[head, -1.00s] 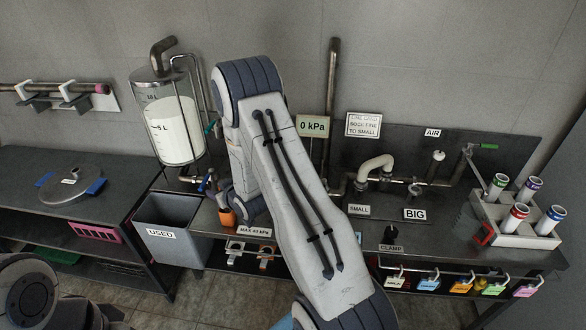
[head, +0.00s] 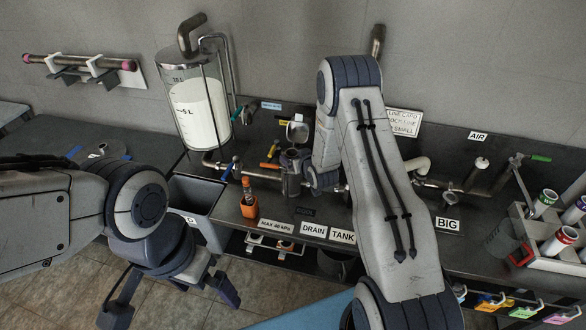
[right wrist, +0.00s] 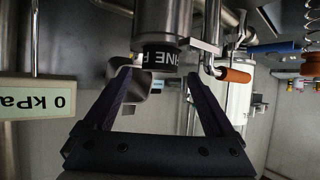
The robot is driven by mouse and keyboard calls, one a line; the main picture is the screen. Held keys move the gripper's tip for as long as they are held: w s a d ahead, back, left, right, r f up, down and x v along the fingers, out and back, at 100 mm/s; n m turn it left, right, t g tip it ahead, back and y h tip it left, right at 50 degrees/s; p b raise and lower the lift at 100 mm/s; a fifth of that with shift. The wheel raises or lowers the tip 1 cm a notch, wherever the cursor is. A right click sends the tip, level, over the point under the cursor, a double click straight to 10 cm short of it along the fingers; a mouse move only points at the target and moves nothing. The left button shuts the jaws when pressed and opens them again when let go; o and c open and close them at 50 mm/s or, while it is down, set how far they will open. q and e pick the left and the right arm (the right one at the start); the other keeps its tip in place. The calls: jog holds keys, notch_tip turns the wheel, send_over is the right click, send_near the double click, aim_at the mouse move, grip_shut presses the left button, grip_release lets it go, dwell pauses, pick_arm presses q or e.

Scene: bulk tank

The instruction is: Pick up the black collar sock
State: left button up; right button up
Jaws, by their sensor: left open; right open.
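I cannot pick out a black collar sock for certain. In the right wrist view, a black band with white lettering (right wrist: 160,56) sits at the end of a metal cylinder (right wrist: 163,20). I cannot tell whether it is a sock's collar. My right gripper (right wrist: 160,77) is open, with its fingertips near either side of that band and no clear contact. In the head view my right arm hides most of this gripper. My left gripper (head: 172,294) is open and empty, low at the left, in front of the bench. Socks with coloured collars (head: 562,240) stand in a rack at the right.
A glass tank (head: 198,105) stands at the back left. A grey bin (head: 195,205) is below it. An orange bottle (head: 249,200) stands near the bench's front edge. An orange-handled lever (right wrist: 235,75) is close to my right gripper. A dark basket (head: 502,240) stands beside the rack.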

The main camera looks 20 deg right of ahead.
aim_at(290, 152)
jog(key=shift+w+f+p, duration=0.1)
jog(key=shift+w+p, duration=0.3)
jog(key=p+x, duration=0.1)
jog(key=x, duration=0.2)
jog(key=shift+f, duration=0.1)
jog(key=shift+w+f+p, duration=0.25)
jog(key=shift+w+p, duration=0.05)
jog(key=shift+w, duration=0.1)
grip_shut()
